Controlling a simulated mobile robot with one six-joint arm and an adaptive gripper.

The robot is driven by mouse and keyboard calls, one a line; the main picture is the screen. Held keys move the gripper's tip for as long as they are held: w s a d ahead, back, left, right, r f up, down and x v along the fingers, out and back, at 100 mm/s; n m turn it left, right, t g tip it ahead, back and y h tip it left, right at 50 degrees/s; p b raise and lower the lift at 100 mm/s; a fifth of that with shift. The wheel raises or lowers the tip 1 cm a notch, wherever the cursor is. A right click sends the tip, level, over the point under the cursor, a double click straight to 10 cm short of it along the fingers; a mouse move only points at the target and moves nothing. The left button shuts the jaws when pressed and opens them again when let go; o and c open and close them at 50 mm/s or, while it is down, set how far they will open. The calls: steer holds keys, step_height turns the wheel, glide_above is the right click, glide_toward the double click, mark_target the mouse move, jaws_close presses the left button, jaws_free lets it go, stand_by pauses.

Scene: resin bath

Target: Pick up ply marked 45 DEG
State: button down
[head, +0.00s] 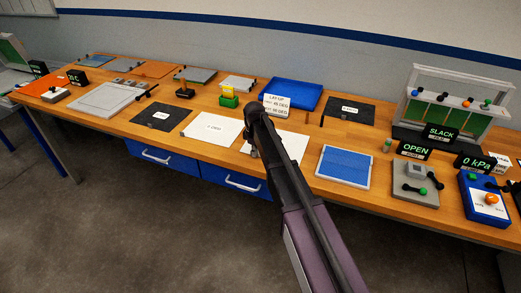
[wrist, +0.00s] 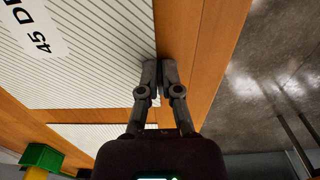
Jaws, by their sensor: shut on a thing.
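The ply marked 45 D, the rest of its label cut off, is a white, finely striped sheet (wrist: 95,70) filling the upper left of the wrist view. It lies on the wooden bench. My gripper (wrist: 160,68) is shut on this ply at its edge, near the bench's front side. The fingertips hide the exact spot of the hold. In the head view my gripper (head: 253,151) reaches down at a white sheet (head: 288,146), and my arm covers part of it.
Another white ply (head: 213,128) lies to the left, and a dark ply (head: 160,116) beyond it. A blue panel (head: 344,166) lies to the right. A lay-up sign (head: 277,103), a blue tray (head: 292,94) and a green-yellow block (head: 229,97) stand behind.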

steer(key=shift+r, duration=0.15)
step_height(320, 180, up, 4)
steer(key=p, duration=0.3)
steer(key=shift+f+p, duration=0.2)
steer(key=shift+p, duration=0.15)
steer(key=s+d, duration=0.2)
steer(key=s, duration=0.5)
steer(key=s+d+r+p, duration=0.1)
steer(key=s+d, duration=0.2)
steer(key=s, duration=0.5)
